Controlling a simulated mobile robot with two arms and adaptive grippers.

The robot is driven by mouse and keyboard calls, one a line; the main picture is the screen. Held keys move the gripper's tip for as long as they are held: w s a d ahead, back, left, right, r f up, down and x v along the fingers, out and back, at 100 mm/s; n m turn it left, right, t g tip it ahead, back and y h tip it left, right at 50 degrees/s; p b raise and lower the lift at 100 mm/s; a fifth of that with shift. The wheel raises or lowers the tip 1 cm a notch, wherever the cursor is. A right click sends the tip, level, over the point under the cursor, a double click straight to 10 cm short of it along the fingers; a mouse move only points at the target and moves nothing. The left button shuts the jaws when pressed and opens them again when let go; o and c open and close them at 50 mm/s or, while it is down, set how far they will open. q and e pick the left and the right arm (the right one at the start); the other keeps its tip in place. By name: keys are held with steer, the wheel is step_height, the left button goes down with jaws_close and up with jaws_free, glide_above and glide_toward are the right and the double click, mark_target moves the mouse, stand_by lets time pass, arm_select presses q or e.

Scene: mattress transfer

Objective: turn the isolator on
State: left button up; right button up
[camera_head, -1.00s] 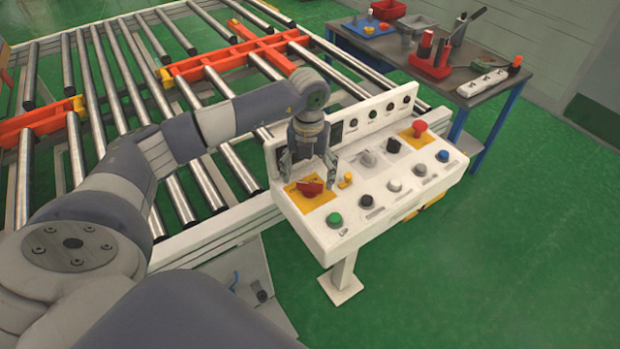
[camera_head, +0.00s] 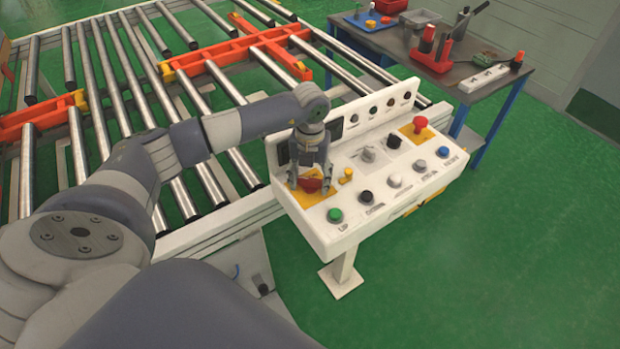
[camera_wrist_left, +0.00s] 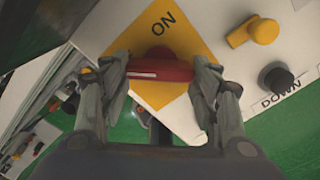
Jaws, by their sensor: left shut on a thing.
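The isolator is a red rotary handle (camera_head: 312,185) on a yellow plate (camera_head: 297,197) at the left end of the white control panel. In the left wrist view the red handle (camera_wrist_left: 160,70) lies across the picture between my fingers, and the yellow plate (camera_wrist_left: 180,37) reads "ON" beyond it. My left gripper (camera_head: 310,179) is down over the isolator. In the wrist view the left gripper (camera_wrist_left: 161,75) is shut on the red handle, one finger at each end. My right gripper is not in view.
The white panel (camera_head: 400,212) has several buttons and knobs beside the isolator, including a small yellow knob (camera_head: 346,175), a green button (camera_head: 335,215) and a red emergency stop (camera_head: 420,124). A roller conveyor (camera_head: 207,185) lies behind left. A grey table (camera_head: 470,68) with tools stands behind right.

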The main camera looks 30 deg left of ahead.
arm_select(q)
steer(key=shift+f+m+b, duration=0.2)
steer(key=shift+m+b, duration=0.6)
steer(key=shift+b, duration=0.2)
steer(key=m+b, duration=0.3)
steer(key=shift+a+m, duration=0.1)
steer(key=shift+m, duration=0.2)
steer(key=m+b, duration=0.3)
steer(key=shift+a+m, duration=0.15)
steer(key=shift+m, duration=0.15)
steer(key=m+b, duration=0.3)
steer(key=m, duration=0.1)
steer(key=shift+a, duration=0.1)
steer(key=shift+w+r+m+b, duration=0.1)
steer(key=shift+m+b, duration=0.55)
steer(key=shift+m, duration=0.6)
steer(key=shift+w+r+m+b, duration=0.1)
steer(key=shift+m+b, duration=0.55)
steer(key=shift+m, duration=0.6)
steer(key=o, duration=1)
steer(key=shift+a, duration=0.1)
